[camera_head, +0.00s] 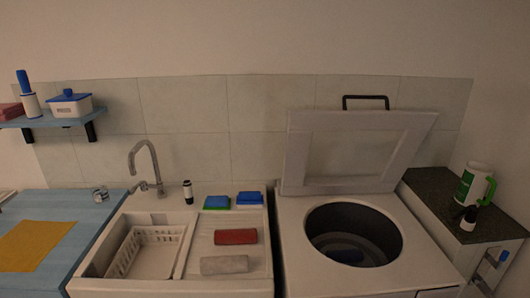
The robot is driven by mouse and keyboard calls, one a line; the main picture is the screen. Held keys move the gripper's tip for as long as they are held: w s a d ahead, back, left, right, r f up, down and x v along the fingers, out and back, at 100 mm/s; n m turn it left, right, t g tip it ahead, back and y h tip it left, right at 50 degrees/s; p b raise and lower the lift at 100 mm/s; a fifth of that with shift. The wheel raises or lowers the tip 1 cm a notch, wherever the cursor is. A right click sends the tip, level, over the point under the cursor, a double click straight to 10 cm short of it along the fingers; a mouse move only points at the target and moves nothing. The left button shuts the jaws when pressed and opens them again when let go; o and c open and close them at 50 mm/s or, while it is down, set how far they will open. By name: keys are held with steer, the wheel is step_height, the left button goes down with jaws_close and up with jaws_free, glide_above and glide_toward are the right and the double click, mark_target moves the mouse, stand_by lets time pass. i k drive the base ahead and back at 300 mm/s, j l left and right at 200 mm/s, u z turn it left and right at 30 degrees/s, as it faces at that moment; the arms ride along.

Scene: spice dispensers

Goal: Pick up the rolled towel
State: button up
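Two rolls that look like rolled towels lie on the ribbed drainboard right of the sink basin. One is a red roll (236,236). The other is a light grey roll (224,264), nearer the front edge. They lie roughly parallel, with a small gap between them. Both are fully in view, with nothing on top of them. I cannot tell from the picture which roll the task means. My gripper is not in view.
A white basket (147,252) sits in the basin by the faucet (147,165). Sponges (249,198) and a dark-topped bottle (188,192) stand behind the rolls. The washer's raised lid (352,150) stands right; something blue lies in its drum (352,234). A jug (473,184) is far right.

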mark_target(237, 236)
steer(key=i+j+u, duration=1)
steer(key=k+l, duration=0.05)
steer(key=k, duration=0.05)
